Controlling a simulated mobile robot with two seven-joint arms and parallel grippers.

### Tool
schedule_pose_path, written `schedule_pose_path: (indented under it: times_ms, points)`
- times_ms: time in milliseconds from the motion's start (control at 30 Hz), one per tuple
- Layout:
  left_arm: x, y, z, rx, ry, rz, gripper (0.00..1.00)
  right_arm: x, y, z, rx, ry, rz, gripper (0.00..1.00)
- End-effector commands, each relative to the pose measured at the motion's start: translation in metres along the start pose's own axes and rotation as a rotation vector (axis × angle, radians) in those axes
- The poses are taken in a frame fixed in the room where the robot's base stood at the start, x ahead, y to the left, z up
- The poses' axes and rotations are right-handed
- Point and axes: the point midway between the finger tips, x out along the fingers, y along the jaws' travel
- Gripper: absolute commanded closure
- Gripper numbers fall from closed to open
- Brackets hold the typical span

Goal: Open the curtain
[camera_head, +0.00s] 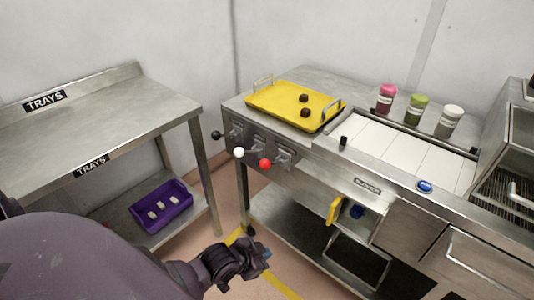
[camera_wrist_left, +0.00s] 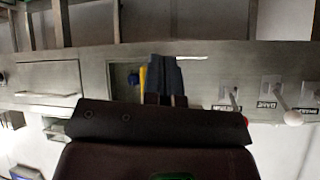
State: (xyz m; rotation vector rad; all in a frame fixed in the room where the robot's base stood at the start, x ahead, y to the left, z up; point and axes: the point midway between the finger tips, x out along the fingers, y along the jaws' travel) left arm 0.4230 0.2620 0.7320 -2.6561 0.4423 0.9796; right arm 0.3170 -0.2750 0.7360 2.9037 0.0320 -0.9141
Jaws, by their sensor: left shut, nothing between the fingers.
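No hanging curtain can be picked out in either view. Three levers stand on the machine's front left panel: one with a black knob (camera_head: 216,135), one with a white knob (camera_head: 239,152) and one with a red knob (camera_head: 265,163). The white knob also shows in the left wrist view (camera_wrist_left: 292,118). Their labels are too small to read surely. My left gripper (camera_head: 264,250) is shut and empty, in the air below and in front of the panel. Its fingers show in the left wrist view (camera_wrist_left: 165,75). My right gripper is not in view.
A yellow tray (camera_head: 270,107) with two dark pieces sits on the machine. A yellow handle (camera_head: 334,210) is beside an opening under the blower label. Several capped jars (camera_head: 417,109) stand behind the white slats. A purple tray (camera_head: 172,220) lies on the left table's lower shelf.

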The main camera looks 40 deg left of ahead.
Motion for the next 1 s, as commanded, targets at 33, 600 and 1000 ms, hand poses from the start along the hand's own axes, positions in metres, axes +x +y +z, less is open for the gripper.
schedule_pose_path:
  times_ms: [33, 600, 1000]
  points:
    - [0.013, -0.01, -0.014, 0.058, -0.014, 0.029, 1.0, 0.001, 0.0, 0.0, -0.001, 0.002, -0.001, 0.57]
    - [0.051, -0.135, -0.147, 0.683, -0.343, 0.409, 1.0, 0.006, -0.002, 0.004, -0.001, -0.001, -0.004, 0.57]
    - [-0.031, -0.235, -0.257, 0.986, -0.477, 0.719, 1.0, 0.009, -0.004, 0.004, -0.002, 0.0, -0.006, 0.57]
